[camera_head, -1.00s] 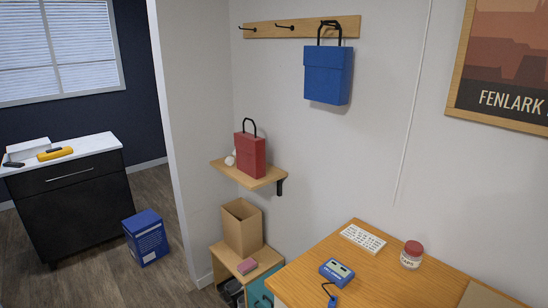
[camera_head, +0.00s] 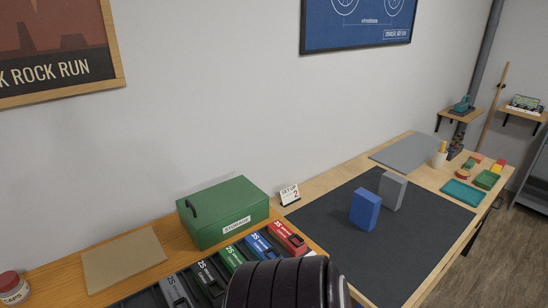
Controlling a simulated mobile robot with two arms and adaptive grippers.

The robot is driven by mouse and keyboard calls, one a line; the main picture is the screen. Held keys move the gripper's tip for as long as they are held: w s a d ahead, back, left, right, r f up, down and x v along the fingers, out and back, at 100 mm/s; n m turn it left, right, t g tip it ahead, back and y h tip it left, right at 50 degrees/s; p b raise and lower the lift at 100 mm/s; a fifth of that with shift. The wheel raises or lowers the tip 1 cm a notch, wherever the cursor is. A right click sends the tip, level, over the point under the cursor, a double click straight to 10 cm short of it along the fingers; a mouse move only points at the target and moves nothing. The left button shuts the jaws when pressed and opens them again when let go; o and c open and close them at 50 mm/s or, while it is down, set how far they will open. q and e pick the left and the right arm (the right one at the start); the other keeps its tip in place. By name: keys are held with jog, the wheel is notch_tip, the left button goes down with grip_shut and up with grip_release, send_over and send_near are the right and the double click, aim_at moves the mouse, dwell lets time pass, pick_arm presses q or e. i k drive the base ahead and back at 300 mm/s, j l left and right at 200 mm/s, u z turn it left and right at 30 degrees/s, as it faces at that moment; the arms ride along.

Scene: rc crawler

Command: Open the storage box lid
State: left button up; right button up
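The green storage box (camera_head: 222,209) stands on the wooden table against the wall, left of centre. Its lid is shut, with a dark handle at the left end of the top and a white STORAGE label on the front. A dark ribbed rounded part, which looks like part of my own arm, shows at the bottom centre in front of the box. No gripper fingers show in the head view.
Several labelled battery packs (camera_head: 231,257) lie in a row before the box. A tan board (camera_head: 123,260) and a red-lidded jar (camera_head: 13,287) are to its left. A dark mat (camera_head: 330,217) holds a blue block (camera_head: 365,209) and grey block (camera_head: 392,190).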

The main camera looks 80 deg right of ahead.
aim_at(204, 208)
jog(key=z, duration=1.95)
jog(key=j+z, duration=0.25)
jog(key=j, duration=0.3)
jog(key=k+j, duration=0.1)
jog(key=j, duration=0.2)
